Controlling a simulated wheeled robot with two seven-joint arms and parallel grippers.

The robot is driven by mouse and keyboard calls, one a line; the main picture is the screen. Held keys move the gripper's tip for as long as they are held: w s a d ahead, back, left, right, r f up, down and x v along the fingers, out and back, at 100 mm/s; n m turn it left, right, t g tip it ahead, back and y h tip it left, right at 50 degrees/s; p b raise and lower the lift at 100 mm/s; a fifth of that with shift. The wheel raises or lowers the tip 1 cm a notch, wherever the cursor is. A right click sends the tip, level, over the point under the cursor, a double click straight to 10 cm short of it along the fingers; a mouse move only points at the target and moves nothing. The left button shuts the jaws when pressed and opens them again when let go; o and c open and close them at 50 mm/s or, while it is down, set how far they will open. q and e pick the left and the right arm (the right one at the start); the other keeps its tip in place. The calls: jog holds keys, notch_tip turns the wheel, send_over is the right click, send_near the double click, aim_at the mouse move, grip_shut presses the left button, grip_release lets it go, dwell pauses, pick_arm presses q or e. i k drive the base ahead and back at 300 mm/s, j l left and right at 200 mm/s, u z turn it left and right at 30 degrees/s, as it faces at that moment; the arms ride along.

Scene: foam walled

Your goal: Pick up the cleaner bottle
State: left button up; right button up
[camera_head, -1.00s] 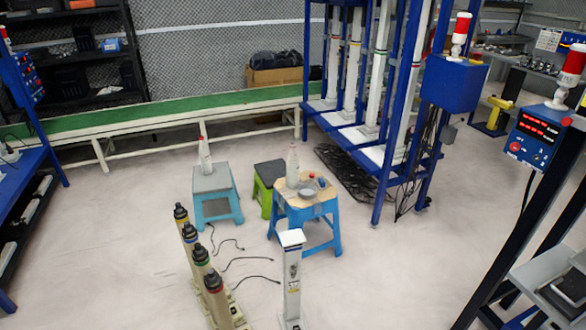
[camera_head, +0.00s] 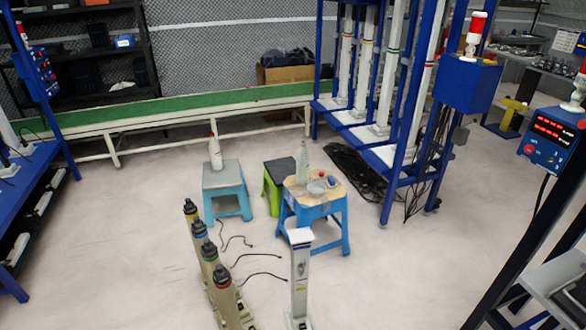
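A white spray-type bottle with a red top (camera_head: 215,148) stands upright on a grey-topped blue stool (camera_head: 222,175) left of centre. A second pale, tapered bottle (camera_head: 303,162) stands upright on a wooden-topped blue stool (camera_head: 335,190) near the middle. I cannot tell from the labels which one is the cleaner bottle. Neither of my grippers is in view, and nothing touches either bottle.
A small bowl and a red-topped item (camera_head: 332,181) share the wooden top. A green stool (camera_head: 273,190) stands between the blue stools. Several dark-capped posts (camera_head: 210,257) and a white post (camera_head: 300,275) stand in front, with loose cables.

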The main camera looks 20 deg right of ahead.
aim_at(303, 157)
jog(key=i+l+u, duration=0.1)
jog(key=l+u, duration=0.25)
jog(key=i+l+u, duration=0.1)
jog(key=u, duration=0.25)
jog(key=l+u, duration=0.35)
